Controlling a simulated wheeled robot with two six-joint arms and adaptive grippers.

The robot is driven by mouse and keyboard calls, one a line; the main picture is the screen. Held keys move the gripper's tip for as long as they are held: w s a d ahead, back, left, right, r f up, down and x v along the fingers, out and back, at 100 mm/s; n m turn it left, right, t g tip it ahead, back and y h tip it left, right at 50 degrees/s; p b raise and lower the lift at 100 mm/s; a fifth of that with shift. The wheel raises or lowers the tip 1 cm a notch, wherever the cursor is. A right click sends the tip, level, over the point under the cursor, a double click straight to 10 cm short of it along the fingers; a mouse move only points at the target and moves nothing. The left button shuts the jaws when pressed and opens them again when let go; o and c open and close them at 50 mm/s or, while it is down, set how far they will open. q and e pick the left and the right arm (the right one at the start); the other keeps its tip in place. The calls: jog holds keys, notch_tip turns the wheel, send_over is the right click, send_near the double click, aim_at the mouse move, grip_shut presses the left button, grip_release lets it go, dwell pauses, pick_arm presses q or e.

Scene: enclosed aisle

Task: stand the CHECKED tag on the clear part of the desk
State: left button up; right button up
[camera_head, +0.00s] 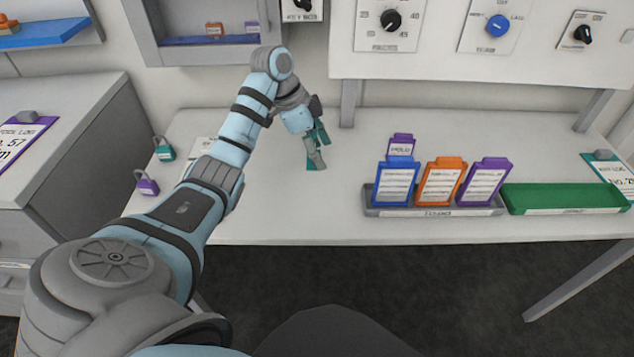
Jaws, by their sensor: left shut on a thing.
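My left gripper (311,150) is over the left-middle of the desk (262,207), pointing down and shut on a teal piece. That piece, which looks like the CHECKED tag (320,133), shows beside and between the fingers; its lettering is hidden. Its lower end is close to the desk top, and I cannot tell whether it touches. The desk around the gripper, to its front and right, is clear. My right gripper is not in view.
A grey rack (432,212) holds blue, orange and purple tags, with another purple tag (402,145) behind. A green tray (565,198) sits to its right. Teal (164,152) and purple (147,186) padlocks are at the left edge. Dial panels (391,22) hang above the back.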

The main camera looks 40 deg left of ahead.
aim_at(324, 185)
pick_arm(q)
notch_tip(324, 185, down, 9)
jog(key=shift+r+b, duration=0.2)
jog(key=shift+b, duration=0.7)
jog(key=shift+r, duration=0.1)
jog(key=o, duration=1.2)
jog(key=shift+c, duration=0.2)
jog(key=p+v, duration=0.3)
jog(key=v, duration=0.9)
jog(key=shift+p, duration=0.3)
